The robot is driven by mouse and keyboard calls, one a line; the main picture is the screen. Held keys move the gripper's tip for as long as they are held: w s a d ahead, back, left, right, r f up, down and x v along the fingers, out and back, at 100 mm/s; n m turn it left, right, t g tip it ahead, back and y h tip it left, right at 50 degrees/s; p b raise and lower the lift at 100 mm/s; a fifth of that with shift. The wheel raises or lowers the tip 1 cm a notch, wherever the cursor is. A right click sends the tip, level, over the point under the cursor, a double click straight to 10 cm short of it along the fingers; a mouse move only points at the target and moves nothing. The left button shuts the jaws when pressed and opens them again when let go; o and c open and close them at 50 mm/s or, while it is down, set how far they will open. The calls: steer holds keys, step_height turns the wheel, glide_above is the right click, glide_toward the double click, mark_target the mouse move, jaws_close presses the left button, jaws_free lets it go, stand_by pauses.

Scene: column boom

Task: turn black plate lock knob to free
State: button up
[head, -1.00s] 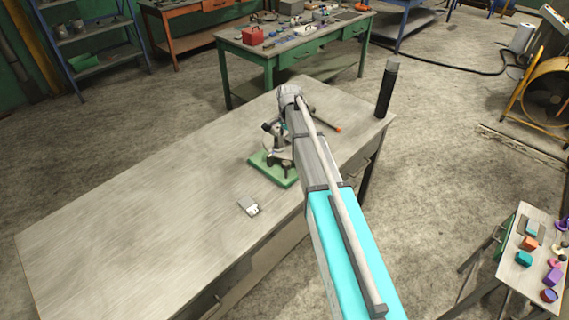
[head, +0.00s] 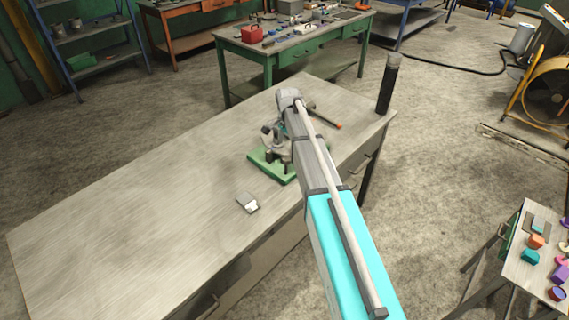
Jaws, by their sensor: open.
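A small device with a green base (head: 262,164) and a grey and dark upper body stands on the large workbench (head: 130,200), left of my arm. The black plate lock knob cannot be told apart from the other dark parts of this device. My arm reaches away over the bench, and its far end bends down at the device. My gripper (head: 273,134) is small and partly hidden there, open, close to the device's upper part. Whether its fingers touch anything cannot be seen.
A small grey and white item (head: 247,203) lies on the bench in front of the device. An orange-tipped rod (head: 326,117) lies beyond my arm. A black cylinder (head: 388,84) stands at the bench's right corner. The left of the bench is bare.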

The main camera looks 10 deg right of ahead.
mark_target(286, 158)
steer(key=shift+w+a+f+b, duration=0.1)
steer(key=shift+w+f+b, duration=0.05)
steer(key=shift+f+b, duration=4.45)
steer(key=shift+f, duration=0.15)
steer(key=shift+c, duration=0.2)
steer(key=c, duration=1.1)
steer(key=shift+a, duration=0.1)
